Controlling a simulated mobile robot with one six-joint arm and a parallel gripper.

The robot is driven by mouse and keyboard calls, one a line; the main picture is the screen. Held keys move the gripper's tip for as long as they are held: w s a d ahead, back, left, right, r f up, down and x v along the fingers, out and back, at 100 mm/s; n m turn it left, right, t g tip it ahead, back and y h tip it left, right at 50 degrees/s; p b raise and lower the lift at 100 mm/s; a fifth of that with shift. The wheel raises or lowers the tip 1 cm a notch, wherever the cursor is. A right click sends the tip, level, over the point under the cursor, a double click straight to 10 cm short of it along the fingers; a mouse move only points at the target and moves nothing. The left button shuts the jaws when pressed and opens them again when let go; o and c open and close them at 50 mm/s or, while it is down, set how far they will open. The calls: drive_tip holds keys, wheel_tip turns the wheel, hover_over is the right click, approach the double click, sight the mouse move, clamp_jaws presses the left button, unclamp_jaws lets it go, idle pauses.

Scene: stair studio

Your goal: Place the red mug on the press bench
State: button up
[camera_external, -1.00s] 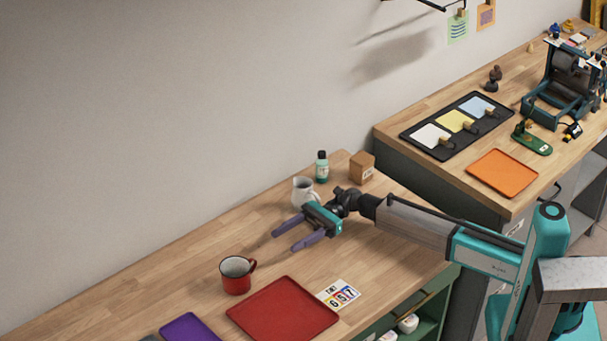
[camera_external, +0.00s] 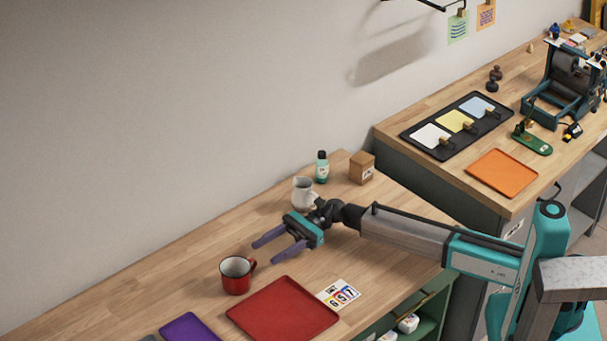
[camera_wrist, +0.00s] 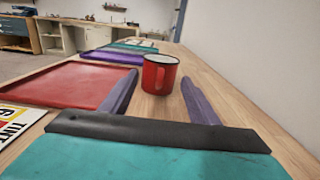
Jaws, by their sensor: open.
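The red mug (camera_external: 236,278) stands upright on the near wooden bench, its handle toward the right in the outside view.
An orange tray (camera_external: 502,173) and a black tray (camera_external: 440,135) lie on the right bench.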

sight(253, 260)
drive_tip(key=shift+s+a, duration=0.5)
drive_tip(key=shift+s+a, duration=0.1)
drive_tip(key=shift+p+x, duration=0.3)
drive_tip(key=shift+x, duration=2.15)
drive_tip(key=shift+f, duration=0.1)
clamp_jaws()
